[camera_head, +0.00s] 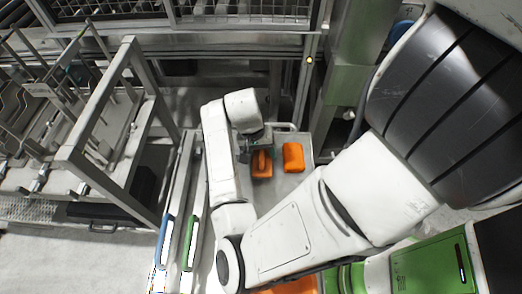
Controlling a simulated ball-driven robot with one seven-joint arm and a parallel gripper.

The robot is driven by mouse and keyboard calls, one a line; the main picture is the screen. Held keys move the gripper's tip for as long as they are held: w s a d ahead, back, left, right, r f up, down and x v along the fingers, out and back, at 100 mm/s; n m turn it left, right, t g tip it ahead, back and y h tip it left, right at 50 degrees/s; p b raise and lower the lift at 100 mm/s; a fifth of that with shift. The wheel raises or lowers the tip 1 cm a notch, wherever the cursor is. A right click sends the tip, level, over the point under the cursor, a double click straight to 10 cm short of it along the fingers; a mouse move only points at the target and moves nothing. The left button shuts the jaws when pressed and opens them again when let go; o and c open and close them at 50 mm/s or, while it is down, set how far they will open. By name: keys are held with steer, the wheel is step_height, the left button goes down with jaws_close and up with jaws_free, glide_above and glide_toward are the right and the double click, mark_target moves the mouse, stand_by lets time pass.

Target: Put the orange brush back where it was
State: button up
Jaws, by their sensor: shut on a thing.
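The orange brush (262,166) is under the end of my arm, on or just above a grey tray-like surface (286,185); I cannot tell whether it touches it. My gripper (259,151) is shut on the brush from above, and its fingers are partly hidden by the wrist. A second orange item (293,157), block-shaped, lies on the same surface just right of the brush, with a small gap between them.
A metal rack frame (128,110) with wire racks stands at the left. A steel machine front (200,40) runs along the back. A green box (432,265) is at the lower right. Blue (164,240) and green (190,243) strips lie left of my arm. Grey surface right of the block is clear.

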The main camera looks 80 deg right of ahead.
mark_target(254, 154)
steer(key=o, duration=1.2)
steer(key=shift+f, duration=0.1)
step_height(254, 154, up, 11)
steer(key=w, duration=0.2)
steer(key=w+d+r+n+t+h, duration=0.2)
steer(key=w+d+r+n+h, duration=0.2)
steer(key=d+r+n+h, duration=0.15)
steer(key=s+a+f+n+y, duration=0.1)
steer(key=a+f+n+y, duration=0.1)
steer(key=a+f, duration=0.3)
steer(key=s+a+f+n+y, duration=0.1)
steer(key=a+f+n, duration=0.3)
steer(key=a, duration=0.6)
steer(key=s+a+f+n+t+y, duration=0.1)
steer(key=a+f+n, duration=0.3)
steer(key=a, duration=0.4)
steer(key=shift+s+f+y, duration=0.85)
